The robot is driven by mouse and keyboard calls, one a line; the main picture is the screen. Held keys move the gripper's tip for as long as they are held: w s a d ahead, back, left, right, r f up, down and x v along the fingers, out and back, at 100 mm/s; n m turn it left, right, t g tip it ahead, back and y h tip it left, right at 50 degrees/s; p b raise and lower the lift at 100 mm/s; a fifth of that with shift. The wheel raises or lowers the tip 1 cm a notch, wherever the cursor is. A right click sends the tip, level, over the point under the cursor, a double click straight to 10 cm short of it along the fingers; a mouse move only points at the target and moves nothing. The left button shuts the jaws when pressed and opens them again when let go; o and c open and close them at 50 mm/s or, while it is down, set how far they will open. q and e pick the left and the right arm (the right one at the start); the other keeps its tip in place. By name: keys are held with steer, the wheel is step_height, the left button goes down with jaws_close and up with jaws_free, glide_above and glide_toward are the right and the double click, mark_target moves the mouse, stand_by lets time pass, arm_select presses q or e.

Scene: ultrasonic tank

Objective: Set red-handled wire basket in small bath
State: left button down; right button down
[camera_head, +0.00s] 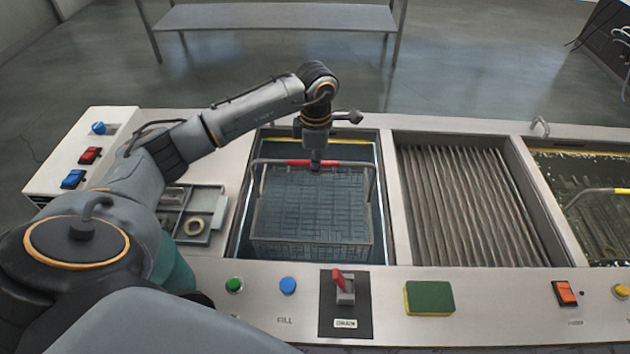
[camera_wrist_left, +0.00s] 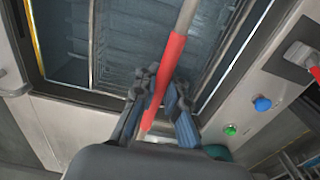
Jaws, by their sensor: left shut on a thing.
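The wire basket (camera_head: 312,215) has a tall bail with a red grip (camera_head: 300,162). It is within the opening of the small bath (camera_head: 238,235), the left basin in the head view, and looks level. Whether its bottom touches the bath floor I cannot tell. My left gripper (camera_head: 315,166) reaches over from the left and points down, shut on the red grip. In the left wrist view the red grip (camera_wrist_left: 166,75) passes between the fingertips (camera_wrist_left: 161,92). My right gripper is not in view.
A ribbed middle section (camera_head: 470,205) separates the small bath from a right bath (camera_head: 560,150) with a yellow-handled item (camera_head: 605,191). The front panel carries a red lever (camera_head: 341,285), buttons and a green sponge (camera_head: 429,298). A grey tray (camera_head: 195,215) sits left of the small bath.

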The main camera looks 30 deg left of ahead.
arm_select(q)
step_height(320, 180, down, 6)
steer(key=shift+r+p, duration=0.15)
steer(key=shift+p, duration=0.6)
steer(key=c, duration=1.4)
jaws_free()
step_height(320, 180, up, 11)
steer(key=b, duration=0.3)
steer(key=shift+d+b, duration=0.1)
steer(key=shift+b, duration=0.2)
steer(key=shift+s+r, duration=0.1)
steer(key=shift+r, duration=0.4)
